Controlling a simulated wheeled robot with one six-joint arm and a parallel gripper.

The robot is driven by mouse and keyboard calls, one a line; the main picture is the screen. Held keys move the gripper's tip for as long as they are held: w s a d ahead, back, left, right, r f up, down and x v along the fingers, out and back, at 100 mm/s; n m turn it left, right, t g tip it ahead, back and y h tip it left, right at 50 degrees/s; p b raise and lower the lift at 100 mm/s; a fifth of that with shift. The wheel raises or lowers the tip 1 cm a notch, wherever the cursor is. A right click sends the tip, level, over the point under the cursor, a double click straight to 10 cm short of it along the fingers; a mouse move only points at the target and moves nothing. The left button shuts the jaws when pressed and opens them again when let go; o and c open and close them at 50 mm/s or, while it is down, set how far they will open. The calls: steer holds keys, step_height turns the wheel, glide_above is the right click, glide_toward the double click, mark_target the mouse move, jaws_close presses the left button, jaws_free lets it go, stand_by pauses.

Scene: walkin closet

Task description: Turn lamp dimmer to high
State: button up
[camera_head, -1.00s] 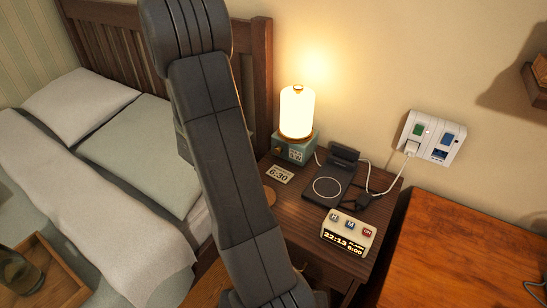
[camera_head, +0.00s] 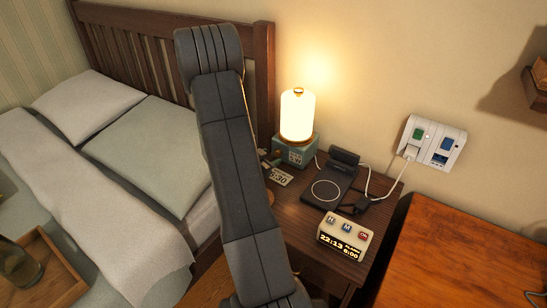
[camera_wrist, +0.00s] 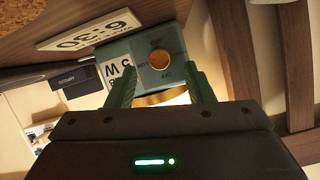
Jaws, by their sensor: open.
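The lit lamp (camera_head: 297,113) stands on a teal box base (camera_head: 295,150) on the nightstand. The lettering is too small to read the setting. My gripper (camera_wrist: 164,74) is open, with one green finger on each side of the knob in the picture. I cannot tell whether either finger touches it. In the head view my arm hides most of the gripper.
A black charging stand (camera_head: 325,190) with cables and a clock (camera_head: 345,236) share the nightstand (camera_head: 307,231). A wall socket (camera_head: 432,142) is at right. The bed is at left.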

mark_target(276, 155)
steer(key=shift+x, duration=1.75)
steer(key=c, duration=1)
steer(key=shift+f+b, duration=0.1)
steer(key=shift+b, duration=0.55)
